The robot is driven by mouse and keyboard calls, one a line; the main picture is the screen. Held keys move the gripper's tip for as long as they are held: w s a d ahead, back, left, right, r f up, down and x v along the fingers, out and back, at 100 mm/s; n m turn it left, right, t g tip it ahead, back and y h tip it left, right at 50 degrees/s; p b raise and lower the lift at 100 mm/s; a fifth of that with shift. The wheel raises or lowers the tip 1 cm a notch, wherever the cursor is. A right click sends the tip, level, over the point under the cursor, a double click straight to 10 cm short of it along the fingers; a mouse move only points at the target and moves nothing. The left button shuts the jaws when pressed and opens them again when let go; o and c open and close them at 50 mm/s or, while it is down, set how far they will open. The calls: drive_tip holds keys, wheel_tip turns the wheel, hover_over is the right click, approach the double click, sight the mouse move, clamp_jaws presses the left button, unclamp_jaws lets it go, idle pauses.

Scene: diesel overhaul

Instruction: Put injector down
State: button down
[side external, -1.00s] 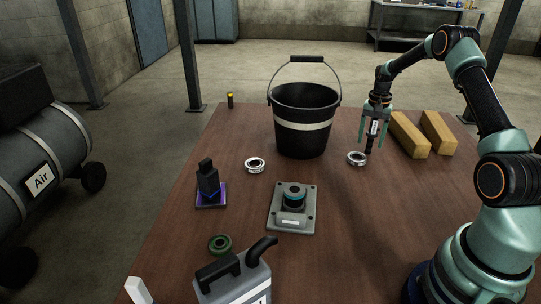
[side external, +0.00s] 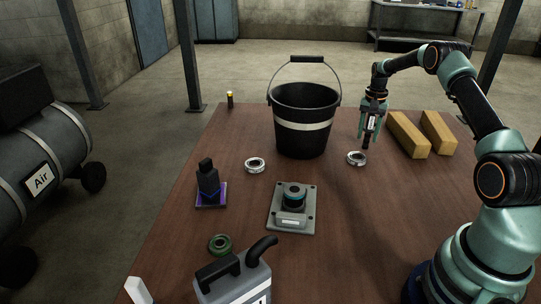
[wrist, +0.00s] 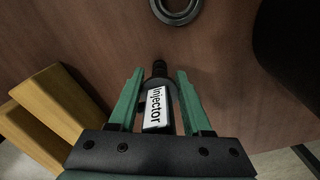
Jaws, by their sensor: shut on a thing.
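The injector (wrist: 157,100) is a dark slim part with a white label reading "Injector". My gripper (side external: 369,128) is shut on it, and the two green fingers stand on either side of it in the wrist view (wrist: 158,90). In the side view the injector hangs about upright with its dark tip (side external: 365,145) pointing down. The tip is close above the wooden table (side external: 400,200), near a silver ring (side external: 357,158). I cannot tell whether it touches the table.
A black bucket (side external: 303,125) stands left of my gripper. Two yellow blocks (side external: 408,135) lie to its right. Another silver ring (side external: 255,165), a grey plate with a round part (side external: 280,220), a dark part on a purple base (side external: 209,182) and a jug (side external: 235,280) are further left and front.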

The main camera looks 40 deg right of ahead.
drive_tip(key=shift+w+d, duration=1.2)
drive_tip(key=shift+w, duration=0.25)
drive_tip(key=shift+w, duration=0.1)
drive_tip(key=shift+c, duration=1.3)
unclamp_jaws()
drive_tip(key=shift+r, duration=0.1)
wheel_tip(320, 180, up, 7)
drive_tip(key=shift+r, duration=0.15)
